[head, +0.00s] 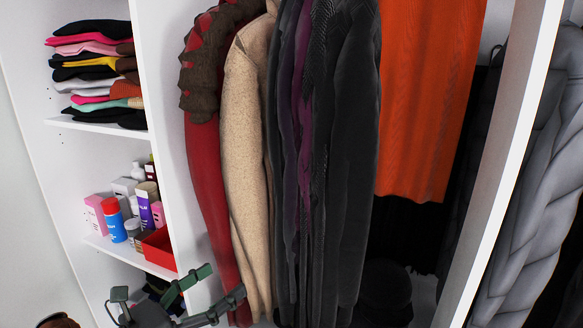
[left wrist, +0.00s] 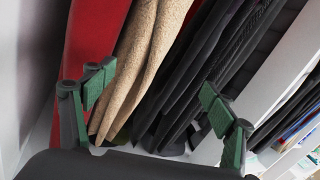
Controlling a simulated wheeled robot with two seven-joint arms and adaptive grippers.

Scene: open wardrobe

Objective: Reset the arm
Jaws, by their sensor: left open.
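My left gripper (head: 216,287) is at the lower left of the head view, in front of the lower part of the wardrobe. Its two green-tipped fingers are spread apart. In the left wrist view, the open fingers (left wrist: 156,95) have nothing gripped between them. Beyond them are the lower parts of a red garment (left wrist: 90,35), a beige coat (left wrist: 140,50) and dark coats (left wrist: 205,60). Whether a finger touches a garment cannot be told. My right gripper is in neither view.
A white divider (head: 165,130) separates the hanging clothes from shelves with folded clothes (head: 95,65) and bottles and boxes (head: 125,210). A red box (head: 160,248) sits on the lower shelf. An orange garment (head: 425,100) and a grey padded jacket (head: 535,190) hang at the right.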

